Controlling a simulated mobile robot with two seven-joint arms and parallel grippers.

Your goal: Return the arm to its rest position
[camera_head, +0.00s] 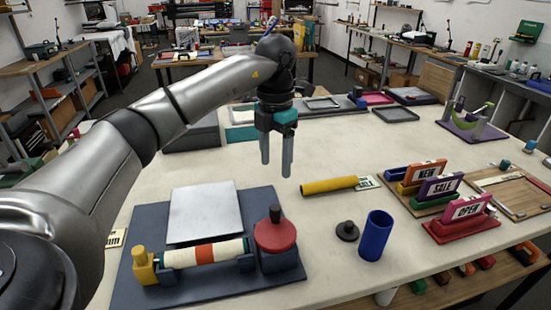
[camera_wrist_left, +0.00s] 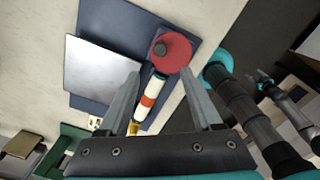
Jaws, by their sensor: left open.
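My left gripper (camera_head: 277,162) is raised above the white table, with its two fingers apart and nothing between them. In the left wrist view its open fingers (camera_wrist_left: 163,95) frame a film roll on a dark blue base. The film roll (camera_head: 180,256), cream with an orange-red band, lies between a yellow holder (camera_head: 145,267) and a block with a red round knob (camera_head: 275,234). A pale square plate (camera_head: 206,212) lies behind the roll on the dark blue base (camera_head: 130,290). The gripper is apart from all of these. My right gripper is not in view.
A yellow tube (camera_head: 328,186) lies on the table right of the gripper. A blue cup (camera_head: 375,236) and a black cap (camera_head: 347,231) stand nearer the front. Signs in coloured stands (camera_head: 467,208) are at the right. Trays and boxes line the back edge.

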